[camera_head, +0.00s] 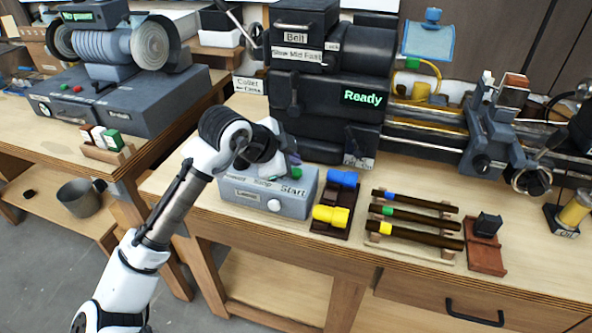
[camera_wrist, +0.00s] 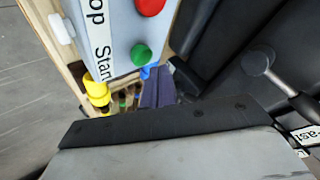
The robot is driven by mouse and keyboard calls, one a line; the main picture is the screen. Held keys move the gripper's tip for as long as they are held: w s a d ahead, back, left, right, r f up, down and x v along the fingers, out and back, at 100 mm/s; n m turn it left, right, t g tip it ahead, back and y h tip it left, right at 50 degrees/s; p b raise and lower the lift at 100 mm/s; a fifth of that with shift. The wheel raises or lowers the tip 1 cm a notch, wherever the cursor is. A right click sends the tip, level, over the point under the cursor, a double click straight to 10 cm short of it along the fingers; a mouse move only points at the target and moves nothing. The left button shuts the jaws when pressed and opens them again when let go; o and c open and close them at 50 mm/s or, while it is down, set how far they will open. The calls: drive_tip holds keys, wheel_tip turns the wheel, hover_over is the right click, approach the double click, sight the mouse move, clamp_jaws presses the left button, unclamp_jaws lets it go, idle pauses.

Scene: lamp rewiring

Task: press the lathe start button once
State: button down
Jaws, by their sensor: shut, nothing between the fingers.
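The start button is the green button (camera_head: 297,173) on the grey-blue control box (camera_head: 245,197), beside the word "Start". The green button (camera_wrist: 141,54) and a red button (camera_wrist: 150,7) show in the wrist view. My gripper (camera_head: 293,159) is over the box's back right part, close to the green button. In the wrist view the purple fingertips (camera_wrist: 156,86) are shut and empty, just below the green button in the picture. I cannot tell whether they touch it. My arm hides part of the box top. The lathe's display (camera_head: 363,97) reads "Ready" in green.
The dark lathe headstock (camera_head: 330,115) stands close behind the box. A holder with blue and yellow pieces (camera_head: 331,216) and a rack of dark rods (camera_head: 415,212) sit to its right. A grinder (camera_head: 110,50) stands on the left bench. The bench's front strip is mostly clear.

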drive_tip(key=shift+f+b, duration=0.35)
drive_tip(key=shift+f, duration=0.1)
